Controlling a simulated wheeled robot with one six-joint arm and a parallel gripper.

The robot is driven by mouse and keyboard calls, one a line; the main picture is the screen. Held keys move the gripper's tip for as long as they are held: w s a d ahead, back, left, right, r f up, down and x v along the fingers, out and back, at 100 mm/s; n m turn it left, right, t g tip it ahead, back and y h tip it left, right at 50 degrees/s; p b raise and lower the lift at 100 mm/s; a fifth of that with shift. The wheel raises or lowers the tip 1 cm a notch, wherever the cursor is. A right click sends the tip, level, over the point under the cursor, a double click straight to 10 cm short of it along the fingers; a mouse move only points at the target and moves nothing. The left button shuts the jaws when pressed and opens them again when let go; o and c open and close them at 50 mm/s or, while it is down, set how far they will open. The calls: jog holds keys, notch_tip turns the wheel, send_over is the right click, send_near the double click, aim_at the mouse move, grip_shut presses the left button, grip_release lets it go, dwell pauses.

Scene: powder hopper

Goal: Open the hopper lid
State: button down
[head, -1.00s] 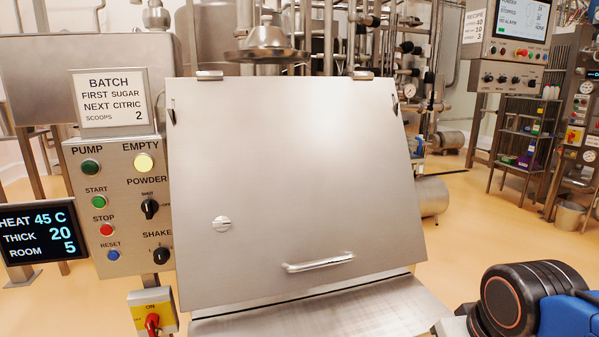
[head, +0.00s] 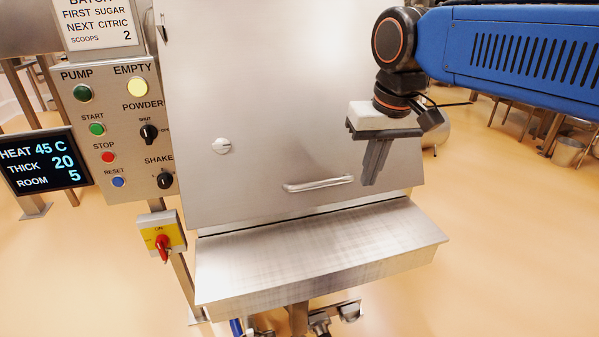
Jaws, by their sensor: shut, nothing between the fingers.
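The hopper lid (head: 260,130) is a large flat steel panel, tilted and closed against the hopper body. A bar handle (head: 319,184) runs across its lower part. My gripper (head: 369,182) is in front of the lid's lower right, just right of the handle's right end, fingers pointing down. Its fingers are together and hold nothing. I cannot tell how far it stands out from the lid. The lid's top edge is out of view.
A steel shelf (head: 320,250) juts out below the lid. On the left are a control panel (head: 115,130), a dark display (head: 45,160) and a yellow switch box with a red knob (head: 162,249). The floor to the right (head: 510,240) is clear.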

jog(key=w+a+r+n+g, duration=0.1)
jog(key=w+a+r, duration=0.2)
jog(key=a, duration=0.4)
jog(key=w+a+r+g, duration=0.1)
jog(key=w+a+r, duration=0.15)
jog(key=a, duration=0.35)
send_over(299, 202)
notch_tip(299, 202, down, 9)
jog(key=s+d+r, duration=0.2)
jog(key=s+r, duration=0.7)
jog(key=r, duration=0.5)
jog(key=s+d+r, duration=0.2)
jog(key=s+r, duration=0.6)
jog(key=r, duration=0.6)
jog(key=shift+s+d+r, duration=0.2)
jog(key=shift+s+r, duration=0.2)
dwell(0.4)
